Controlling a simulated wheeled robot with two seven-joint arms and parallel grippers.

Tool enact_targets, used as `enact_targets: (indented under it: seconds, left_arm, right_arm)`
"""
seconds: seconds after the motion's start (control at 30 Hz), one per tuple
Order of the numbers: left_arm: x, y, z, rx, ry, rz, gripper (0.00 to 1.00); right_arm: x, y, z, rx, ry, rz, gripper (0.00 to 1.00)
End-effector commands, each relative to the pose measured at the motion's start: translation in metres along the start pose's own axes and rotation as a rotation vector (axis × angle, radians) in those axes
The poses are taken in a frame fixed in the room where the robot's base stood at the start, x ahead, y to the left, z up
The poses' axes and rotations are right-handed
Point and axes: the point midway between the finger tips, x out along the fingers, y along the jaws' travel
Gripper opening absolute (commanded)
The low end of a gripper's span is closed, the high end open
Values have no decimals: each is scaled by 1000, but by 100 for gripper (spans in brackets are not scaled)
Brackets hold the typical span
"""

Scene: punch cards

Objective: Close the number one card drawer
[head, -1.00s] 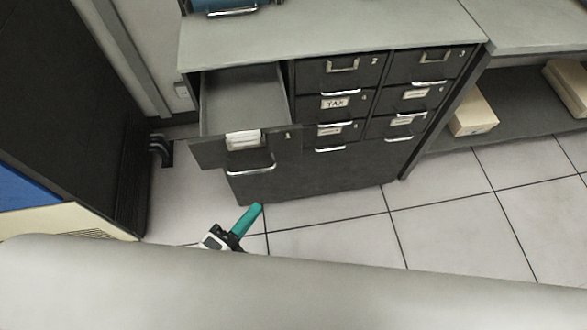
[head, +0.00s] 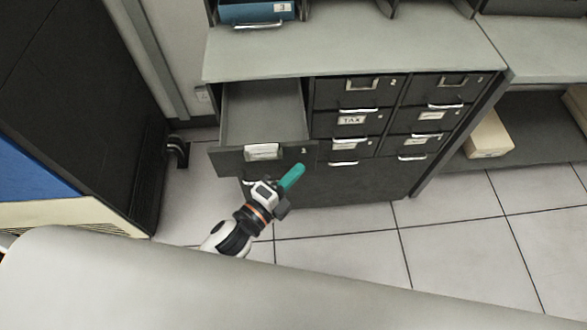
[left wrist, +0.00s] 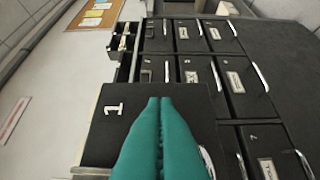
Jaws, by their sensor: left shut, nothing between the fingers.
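The number one card drawer (head: 262,154) is pulled out of the top left of the dark cabinet, and its empty grey inside shows in the head view. Its front has a pale label holder and a small number. In the left wrist view the dark front with a white "1" (left wrist: 118,112) lies just ahead of the fingers. My left gripper (head: 293,177) is shut and empty, its teal fingertips at the lower right of the drawer front; they also show in the left wrist view (left wrist: 160,101). I cannot tell whether they touch it. My right gripper is not in view.
The cabinet's other drawers (head: 352,120) are shut in the head view. A grey top (head: 350,50) covers the cabinet, with a blue drawer (head: 256,11) above it. A black machine (head: 80,110) stands at the left. Tiled floor (head: 340,240) in front is clear.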

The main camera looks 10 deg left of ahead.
Motion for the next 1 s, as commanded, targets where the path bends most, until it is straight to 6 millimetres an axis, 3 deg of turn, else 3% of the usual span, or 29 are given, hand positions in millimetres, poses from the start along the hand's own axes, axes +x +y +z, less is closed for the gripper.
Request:
enact_targets:
  seconds: [0.57, 0.77, 1.0]
  left_arm:
    - [7, 0, -8, 1, 0, 0, 0]
    - [28, 2, -28, 5, 0, 3, 0]
    - [69, 2, -70, 7, 2, 4, 0]
  right_arm:
    - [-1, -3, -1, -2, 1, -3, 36]
    - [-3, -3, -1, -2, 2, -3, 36]
    - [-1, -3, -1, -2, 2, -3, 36]
